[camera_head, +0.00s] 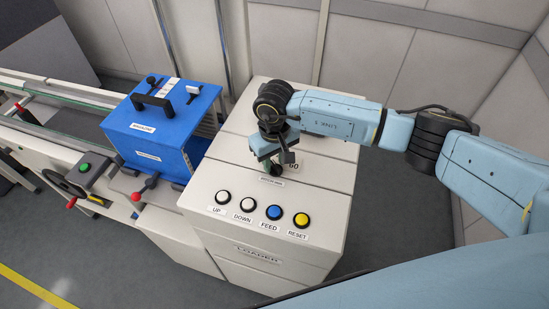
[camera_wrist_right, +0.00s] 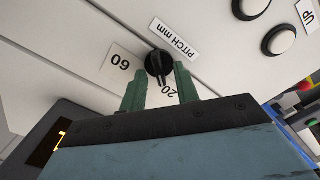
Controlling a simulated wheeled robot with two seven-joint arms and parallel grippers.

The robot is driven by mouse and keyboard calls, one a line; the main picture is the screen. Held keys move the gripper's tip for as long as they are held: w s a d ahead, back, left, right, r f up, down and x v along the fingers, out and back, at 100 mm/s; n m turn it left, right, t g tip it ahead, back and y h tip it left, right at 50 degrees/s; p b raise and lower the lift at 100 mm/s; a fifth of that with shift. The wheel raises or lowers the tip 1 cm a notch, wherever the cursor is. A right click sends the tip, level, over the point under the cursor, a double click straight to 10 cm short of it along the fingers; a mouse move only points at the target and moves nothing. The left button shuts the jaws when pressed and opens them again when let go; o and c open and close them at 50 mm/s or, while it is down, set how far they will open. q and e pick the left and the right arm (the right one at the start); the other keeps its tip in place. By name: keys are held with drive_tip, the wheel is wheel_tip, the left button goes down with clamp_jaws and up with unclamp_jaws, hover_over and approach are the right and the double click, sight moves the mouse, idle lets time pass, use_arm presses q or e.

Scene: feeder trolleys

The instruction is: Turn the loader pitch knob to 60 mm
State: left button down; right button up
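The black pitch knob (camera_wrist_right: 157,62) shows in the right wrist view beside the "PITCH mm" label (camera_wrist_right: 174,39). A "60" label (camera_wrist_right: 121,61) lies to its left and a "20" label (camera_wrist_right: 169,91) below it. The knob's bar points down, toward the "20". My right gripper (camera_wrist_right: 160,75) has its two green fingers apart, one on each side of the knob's lower part, with gaps visible. In the head view my right gripper (camera_head: 274,165) is over the loader top (camera_head: 322,172) and hides most of the knob; contact cannot be told. My left gripper is not in view.
UP (camera_head: 222,197), DOWN (camera_head: 248,204), FEED (camera_head: 273,212) and RESET (camera_head: 301,220) buttons line the loader's front edge. A blue box with a black handle (camera_head: 153,102) stands left, beside a conveyor and a red-knobbed lever (camera_head: 136,196). Wall panels stand behind.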

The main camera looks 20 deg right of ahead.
clamp_jaws()
drive_tip(key=m+b, duration=0.1)
drive_tip(key=b, duration=0.1)
drive_tip(key=m+b, duration=0.1)
drive_tip(key=m, duration=0.1)
drive_tip(key=shift+w+d+f+m+b, duration=0.1)
drive_tip(key=shift+f+m+b, duration=0.05)
drive_tip(key=shift+m+b, duration=0.2)
drive_tip(key=m+b, duration=0.4)
drive_tip(key=m, duration=0.1)
drive_tip(key=shift+d+b, duration=0.1)
drive_tip(key=shift+b, duration=0.2)
drive_tip(key=m+b, duration=0.4)
drive_tip(key=m, duration=0.2)
drive_tip(key=shift+d+m, duration=0.1)
drive_tip(key=shift+m, duration=0.15)
drive_tip(key=shift+s+r+m+b, duration=0.15)
drive_tip(key=shift+m+b, duration=0.55)
drive_tip(key=shift+m, duration=0.45)
drive_tip(key=shift+s+r+m+b, duration=0.1)
drive_tip(key=shift+m+b, duration=0.6)
drive_tip(key=shift+m, duration=0.45)
unclamp_jaws()
